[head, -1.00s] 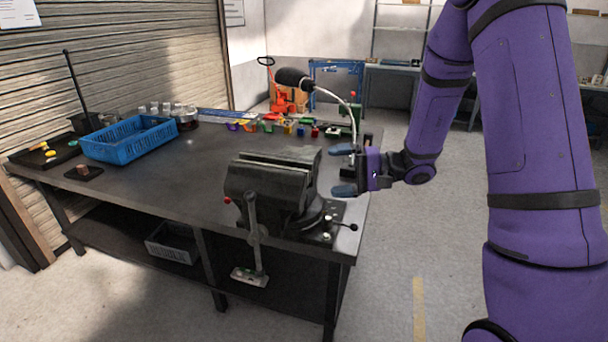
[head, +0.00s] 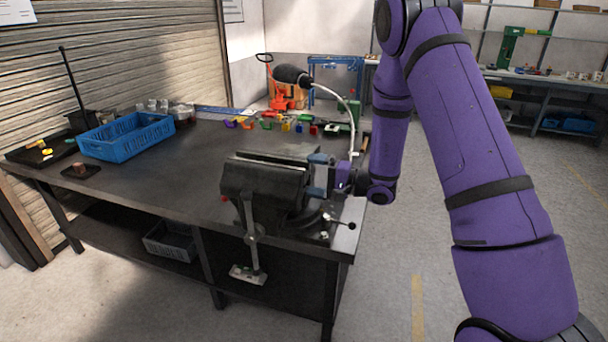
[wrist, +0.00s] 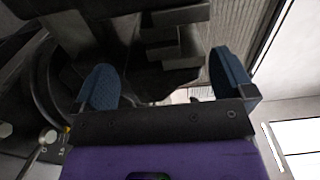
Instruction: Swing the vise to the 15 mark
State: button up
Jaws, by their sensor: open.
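The dark vise (head: 268,180) stands at the right front corner of the workbench, on a round swivel base with a ball-ended lever (head: 340,222) low on its right. Its screw handle (head: 251,225) hangs down at the front. My gripper (head: 317,175) is open at the right end of the vise, its blue fingers apart. In the wrist view the vise body (wrist: 172,45) lies ahead of and between the two fingertips (wrist: 160,80). I cannot tell whether the fingers touch it.
A blue crate (head: 128,137) and a dark tray (head: 38,150) stand at the left of the workbench (head: 160,190). Several small coloured bins (head: 268,124) line the back. A lamp (head: 292,76) on a curved neck rises behind the vise. The bench middle is clear.

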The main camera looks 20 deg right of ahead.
jog(key=shift+x, duration=1.6)
jog(key=c, duration=1)
jog(key=shift+w+d+n+g+y, duration=0.1)
jog(key=shift+d+n+g+y, duration=0.45)
jog(key=shift+d+g, duration=0.3)
jog(key=shift+w+d, duration=0.2)
jog(key=shift+d, duration=1.05)
jog(key=o, duration=1)
